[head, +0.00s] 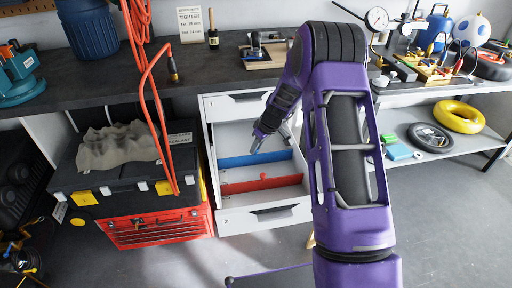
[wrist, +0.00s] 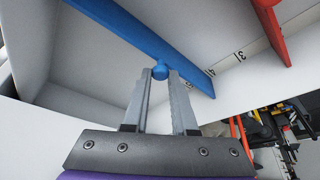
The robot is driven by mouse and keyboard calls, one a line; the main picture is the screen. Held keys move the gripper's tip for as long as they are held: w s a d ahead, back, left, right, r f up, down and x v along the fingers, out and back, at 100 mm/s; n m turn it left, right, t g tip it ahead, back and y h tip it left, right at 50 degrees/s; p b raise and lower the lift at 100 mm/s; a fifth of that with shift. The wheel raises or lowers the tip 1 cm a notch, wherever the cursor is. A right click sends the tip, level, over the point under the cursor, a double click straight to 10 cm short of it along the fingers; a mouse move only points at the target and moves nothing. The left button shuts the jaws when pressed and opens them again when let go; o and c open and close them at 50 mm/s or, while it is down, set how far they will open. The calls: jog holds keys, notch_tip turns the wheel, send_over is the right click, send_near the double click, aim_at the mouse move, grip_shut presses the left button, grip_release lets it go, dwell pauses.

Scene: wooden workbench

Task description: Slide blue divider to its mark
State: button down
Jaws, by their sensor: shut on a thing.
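The blue divider (head: 240,159) stands across the inside of an open white drawer (head: 232,136) in the head view. In the wrist view the blue divider (wrist: 150,42) runs from the upper left to the drawer's side wall. My gripper (head: 256,149) reaches down into the drawer. In the wrist view my gripper (wrist: 160,76) is shut on the blue divider's round knob (wrist: 160,72).
A red divider (head: 262,183) with its own knob stands nearer the drawer front (head: 264,217). Bare drawer floor lies between the dividers. A black and red toolbox (head: 150,190) with a grey cloth stands left of the drawer. The workbench top (head: 215,70) overhangs behind.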

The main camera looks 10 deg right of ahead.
jog(key=shift+s, duration=0.1)
jog(key=c, duration=0.7)
grip_release()
jog(key=shift+r, duration=0.15)
jog(key=p+v, duration=0.1)
jog(key=v, duration=1.6)
jog(key=shift+p, duration=0.3)
jog(key=shift+r, duration=0.15)
